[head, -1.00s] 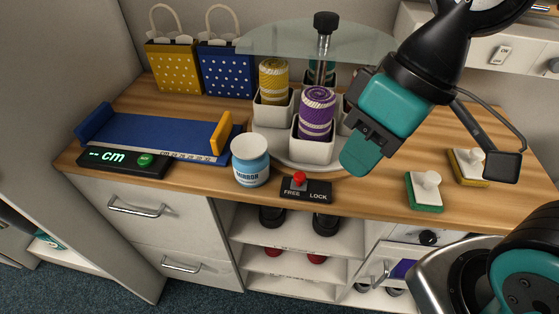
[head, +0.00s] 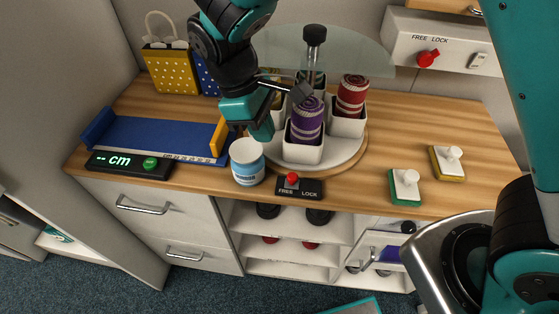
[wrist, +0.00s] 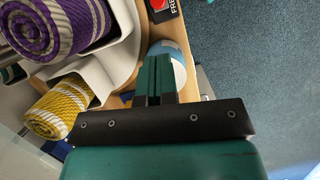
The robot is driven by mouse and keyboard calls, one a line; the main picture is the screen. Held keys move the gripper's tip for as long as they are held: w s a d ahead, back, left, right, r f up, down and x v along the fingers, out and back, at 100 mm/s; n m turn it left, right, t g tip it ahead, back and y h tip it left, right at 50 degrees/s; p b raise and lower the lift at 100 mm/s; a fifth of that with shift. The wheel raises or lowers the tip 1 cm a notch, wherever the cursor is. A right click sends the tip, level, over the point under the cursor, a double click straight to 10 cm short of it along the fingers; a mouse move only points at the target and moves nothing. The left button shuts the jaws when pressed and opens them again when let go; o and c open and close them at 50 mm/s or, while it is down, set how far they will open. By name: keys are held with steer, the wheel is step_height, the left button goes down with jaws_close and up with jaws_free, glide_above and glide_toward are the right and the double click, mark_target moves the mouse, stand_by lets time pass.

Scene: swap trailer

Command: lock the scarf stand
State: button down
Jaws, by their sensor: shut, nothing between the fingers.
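The scarf stand is a round turntable (head: 345,165) with white cups around a dark-topped post. A purple rolled scarf (head: 307,122) is at the front and a red one (head: 352,95) at the back right. A yellow scarf (wrist: 57,108) shows in the wrist view, mostly hidden in the head view. In front is a black FREE/LOCK plate (head: 312,189) with a red knob (head: 292,178), on the FREE side. My gripper (head: 263,132) is shut and empty, above the counter at the stand's left front, behind the jar. Its fingers (wrist: 155,82) are together in the wrist view.
A blue-white jar (head: 247,163) stands just left of the plate. A blue measuring tray (head: 150,135) with a cm display (head: 128,165) is farther left. Two handled blocks (head: 405,188) sit at right. Another red FREE/LOCK knob (head: 427,58) is on the upper right unit.

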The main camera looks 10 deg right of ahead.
steer(key=p, duration=0.1)
glide_toward(286, 182)
steer(key=x, duration=0.5)
stand_by(0.3)
